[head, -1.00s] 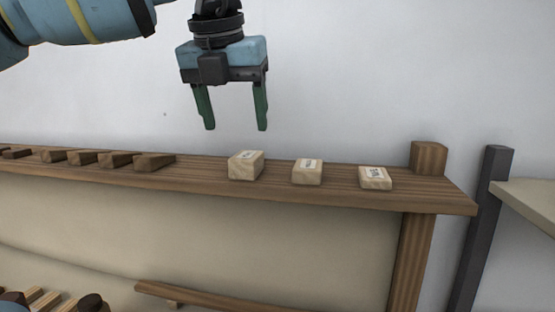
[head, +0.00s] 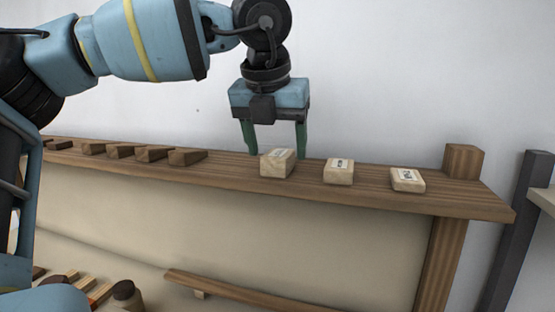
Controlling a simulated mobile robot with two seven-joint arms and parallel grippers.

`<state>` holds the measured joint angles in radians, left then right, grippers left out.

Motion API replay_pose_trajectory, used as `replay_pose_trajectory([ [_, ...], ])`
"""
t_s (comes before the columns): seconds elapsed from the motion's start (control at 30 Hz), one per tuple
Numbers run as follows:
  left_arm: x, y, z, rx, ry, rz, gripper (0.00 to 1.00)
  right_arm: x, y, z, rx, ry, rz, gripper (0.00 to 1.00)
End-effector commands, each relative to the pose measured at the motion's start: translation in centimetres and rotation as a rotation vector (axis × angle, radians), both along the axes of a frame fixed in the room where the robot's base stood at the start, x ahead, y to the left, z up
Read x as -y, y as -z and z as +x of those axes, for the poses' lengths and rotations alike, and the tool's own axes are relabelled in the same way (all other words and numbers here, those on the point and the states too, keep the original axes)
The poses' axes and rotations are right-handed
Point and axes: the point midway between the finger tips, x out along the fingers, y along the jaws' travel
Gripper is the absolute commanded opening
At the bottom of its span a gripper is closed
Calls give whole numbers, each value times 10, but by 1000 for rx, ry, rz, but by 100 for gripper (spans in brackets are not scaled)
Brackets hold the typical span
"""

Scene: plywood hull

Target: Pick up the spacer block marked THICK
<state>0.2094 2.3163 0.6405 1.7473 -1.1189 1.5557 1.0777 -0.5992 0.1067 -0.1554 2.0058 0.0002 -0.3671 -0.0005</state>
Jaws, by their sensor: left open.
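Three pale wooden spacer blocks with small white labels stand in a row on the brown shelf (head: 230,178). The left block (head: 277,163) looks the tallest, the middle block (head: 338,172) is lower, and the right block (head: 407,180) looks the flattest. The label lettering is too small to read. My left gripper (head: 276,152), with green fingers, is open and empty, pointing down at the left block. Its fingertips are close to the block's top, partly behind it. I cannot tell if they touch it. My right gripper is not in view.
Several dark wooden wedges (head: 150,154) lie along the shelf to the left. A wooden post (head: 462,162) rises near the shelf's right end. Below are a wooden rail (head: 235,290) and a dark round-topped object (head: 123,291). The shelf between wedges and blocks is clear.

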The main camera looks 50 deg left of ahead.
Motion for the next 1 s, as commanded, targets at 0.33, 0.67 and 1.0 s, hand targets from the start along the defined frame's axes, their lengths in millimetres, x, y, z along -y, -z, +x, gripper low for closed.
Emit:
replay_pose_trajectory([
  [0.33,-3,13,5,1,0,0,66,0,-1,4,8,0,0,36],
  [0.67,-3,13,4,1,0,0,30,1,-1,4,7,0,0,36],
  [1.0,-3,12,4,2,0,0,18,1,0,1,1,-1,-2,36],
])
